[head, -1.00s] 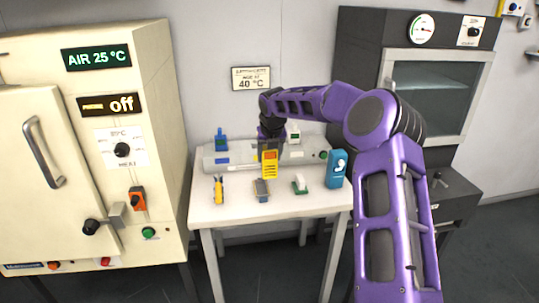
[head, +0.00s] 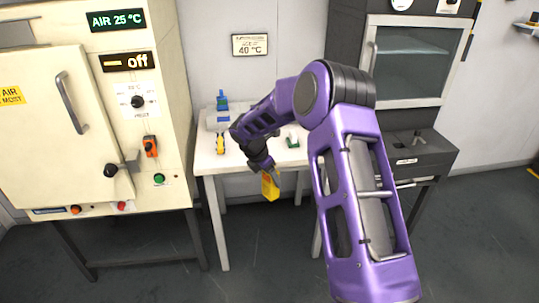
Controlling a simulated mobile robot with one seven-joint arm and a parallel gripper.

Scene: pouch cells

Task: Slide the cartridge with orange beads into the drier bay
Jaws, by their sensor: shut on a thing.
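My gripper (head: 264,170) is shut on a yellow cartridge (head: 271,188) and holds it in the air in front of the table's front edge, tilted. The cartridge has an orange patch on its upper left; single beads are too small to make out. A grey housing (head: 216,119) with a blue fitting on top stands at the back of the table, mostly hidden behind my arm. It may hold the drier bay, but no bay opening shows.
A white table (head: 207,162) carries a yellow tool (head: 221,144) and a green-and-white item (head: 293,142). A cream oven cabinet (head: 175,110) stands at left, reading "off". A dark glass-fronted cabinet (head: 460,30) stands at right. My arm covers part of the table.

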